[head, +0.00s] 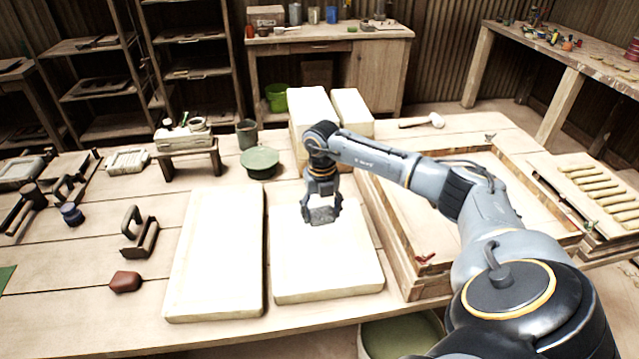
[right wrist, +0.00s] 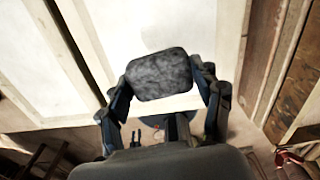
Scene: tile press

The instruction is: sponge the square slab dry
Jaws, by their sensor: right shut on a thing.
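The square slab (head: 330,265) is pale and lies flat on the table in the middle of the head view, right of a longer pale slab (head: 215,255). My right gripper (head: 322,207) is over the square slab's upper part, shut on a dark grey sponge (head: 321,216). In the right wrist view the sponge (right wrist: 160,75) sits between both fingers, with the pale square slab (right wrist: 140,30) behind it. I cannot tell whether the sponge touches the slab. My left gripper is not in view.
A wooden frame (head: 398,250) stands close to the right of the square slab. Pale blocks (head: 312,110) and a green round pot (head: 260,162) are behind it. A dark handled tool (head: 138,235) and a reddish-brown lump (head: 125,282) lie at left. A green bucket (head: 400,335) is below the front edge.

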